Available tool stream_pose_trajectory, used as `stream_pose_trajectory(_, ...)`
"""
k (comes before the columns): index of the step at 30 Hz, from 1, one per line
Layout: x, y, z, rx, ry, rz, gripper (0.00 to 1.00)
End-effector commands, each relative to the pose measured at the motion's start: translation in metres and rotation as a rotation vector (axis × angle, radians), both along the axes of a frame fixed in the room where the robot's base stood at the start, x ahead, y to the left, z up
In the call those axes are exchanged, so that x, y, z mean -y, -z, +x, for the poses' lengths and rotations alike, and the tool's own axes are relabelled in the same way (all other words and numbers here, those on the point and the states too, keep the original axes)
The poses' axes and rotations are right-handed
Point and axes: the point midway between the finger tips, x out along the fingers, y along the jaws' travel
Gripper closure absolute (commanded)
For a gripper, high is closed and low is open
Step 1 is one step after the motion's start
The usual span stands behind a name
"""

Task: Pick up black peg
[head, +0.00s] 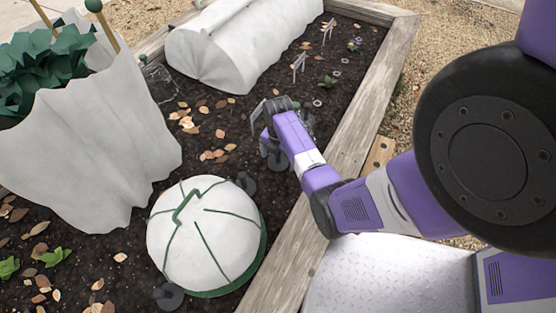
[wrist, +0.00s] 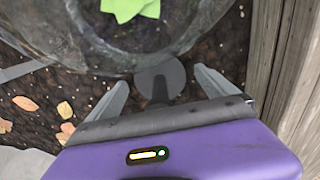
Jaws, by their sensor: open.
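A black peg (wrist: 161,78) with a flat round head and a dark stem shows in the wrist view, at the edge of a clear dome. My gripper (wrist: 162,84) is open, with one grey finger on each side of the peg; I cannot tell whether either touches it. In the head view my gripper (head: 272,108) is over the soil near the bed's right board. Dark round peg heads show below it (head: 277,161) and by the white cloche (head: 246,182); I cannot tell which is the one between my fingers.
The clear dome (wrist: 90,45) covers a green plant (wrist: 130,8) close ahead of my fingers. A wooden board (wrist: 292,70) runs close on the right. A white domed cloche (head: 205,240), a fabric tunnel (head: 225,50) and a fabric-wrapped plant (head: 90,150) stand in the bed.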

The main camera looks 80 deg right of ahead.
Motion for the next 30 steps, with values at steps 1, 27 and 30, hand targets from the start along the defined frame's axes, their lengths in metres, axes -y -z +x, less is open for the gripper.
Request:
stream_pose_trajectory(1,0.000,-0.001,0.000,0.000,0.000,0.000,0.04)
stream_pose_trajectory(27,0.000,-0.020,0.001,0.002,0.000,-0.001,0.69)
stream_pose_trajectory(30,0.000,-0.035,0.001,0.002,0.000,-0.001,0.69)
